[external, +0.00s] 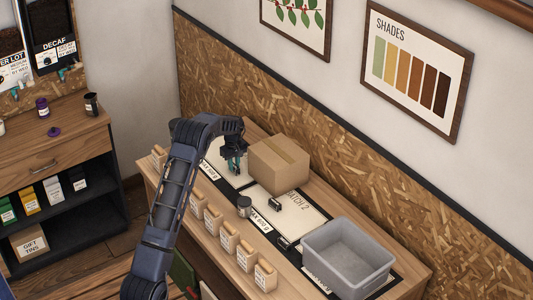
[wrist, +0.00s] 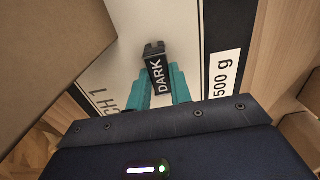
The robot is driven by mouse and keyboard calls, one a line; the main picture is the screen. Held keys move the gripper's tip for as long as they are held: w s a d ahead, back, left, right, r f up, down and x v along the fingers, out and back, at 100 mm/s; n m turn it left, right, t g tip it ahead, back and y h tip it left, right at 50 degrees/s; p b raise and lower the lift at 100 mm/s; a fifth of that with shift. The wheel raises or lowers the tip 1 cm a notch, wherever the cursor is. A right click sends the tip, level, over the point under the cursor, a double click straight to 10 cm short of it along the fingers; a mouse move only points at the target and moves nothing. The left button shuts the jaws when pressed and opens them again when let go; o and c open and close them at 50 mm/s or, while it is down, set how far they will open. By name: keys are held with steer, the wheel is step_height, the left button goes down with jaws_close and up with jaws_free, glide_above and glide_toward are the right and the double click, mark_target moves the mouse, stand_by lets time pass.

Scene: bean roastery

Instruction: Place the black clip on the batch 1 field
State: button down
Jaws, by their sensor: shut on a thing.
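My gripper (external: 233,164) is shut on the black clip (wrist: 156,74), which has a "DARK" label and sits between the teal fingers in the wrist view. The clip is over the white batch 1 field (wrist: 120,70), whose printed "CH 1" shows at the left. In the external view this field (external: 216,152) lies at the far left end of the bench, partly hidden by my arm. I cannot tell whether the clip touches the field.
A cardboard box (external: 280,164) stands close to the right of my gripper. A grey bin (external: 347,262) and several small bags (external: 229,238) stand along the bench.

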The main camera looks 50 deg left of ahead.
steer(key=c, duration=1.3)
jaws_free()
steer(key=shift+o, duration=0.2)
step_height(320, 180, up, 12)
steer(key=shift+r, duration=0.1)
